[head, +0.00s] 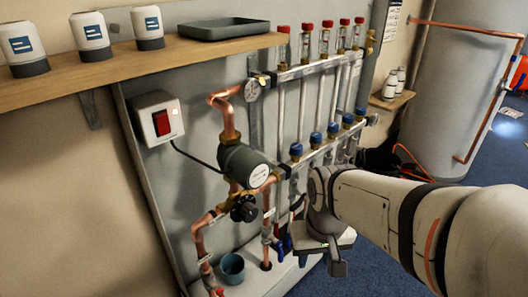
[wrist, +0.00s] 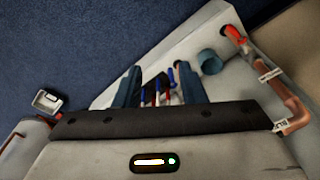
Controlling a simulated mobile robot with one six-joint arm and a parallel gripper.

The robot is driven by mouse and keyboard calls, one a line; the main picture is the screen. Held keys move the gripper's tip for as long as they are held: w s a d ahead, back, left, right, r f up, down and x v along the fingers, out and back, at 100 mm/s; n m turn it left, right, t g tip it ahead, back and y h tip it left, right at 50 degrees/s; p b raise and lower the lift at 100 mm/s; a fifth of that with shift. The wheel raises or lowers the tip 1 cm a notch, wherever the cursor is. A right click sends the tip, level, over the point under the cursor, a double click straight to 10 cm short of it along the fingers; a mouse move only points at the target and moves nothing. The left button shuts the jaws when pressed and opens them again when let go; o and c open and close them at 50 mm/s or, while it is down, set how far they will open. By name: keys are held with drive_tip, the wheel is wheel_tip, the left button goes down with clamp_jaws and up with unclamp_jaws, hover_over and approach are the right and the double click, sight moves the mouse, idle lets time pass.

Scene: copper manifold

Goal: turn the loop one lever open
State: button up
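Several small red and blue levers (wrist: 171,82) show in the wrist view between and beyond the two dark fingers of my gripper (wrist: 160,88). The fingers are apart with nothing clearly held between them. I cannot tell which lever is loop one, nor whether any finger touches a lever. In the head view, my gripper (head: 337,264) is low in front of the manifold's right side, and my wrist hides much of the lever row. A blue lever (head: 286,243) shows just left of it. A red lever (head: 220,292) is at the bottom left pipe; it also shows in the wrist view (wrist: 235,33).
The pump (head: 243,165) and copper pipes stand left of my gripper. A blue-grey cup (head: 231,267) sits on the white ledge below. Blue-capped valves (head: 316,138) are above my wrist. A large grey tank (head: 450,90) stands at the back right. Blue floor (head: 365,270) is open in front.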

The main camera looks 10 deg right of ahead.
drive_tip(key=w+d+f+m+t+h+p, duration=0.1)
drive_tip(key=w+d+f+m+t+p, duration=0.2)
drive_tip(key=w+d, duration=0.6)
drive_tip(key=w+d+f+m+t+p, duration=0.1)
drive_tip(key=w+d+f+t+p, duration=0.3)
drive_tip(key=w, duration=0.8)
drive_tip(key=m+t+y+p, duration=0.5)
drive_tip(key=m+y, duration=0.2)
drive_tip(key=y, duration=0.4)
approach(298, 207)
drive_tip(key=x, duration=0.3)
drive_tip(key=b+x, duration=0.1)
drive_tip(key=x, duration=0.6)
drive_tip(key=shift+w+a+f, duration=0.1)
drive_tip(key=shift+w+a, duration=0.15)
drive_tip(key=shift+c, duration=0.6)
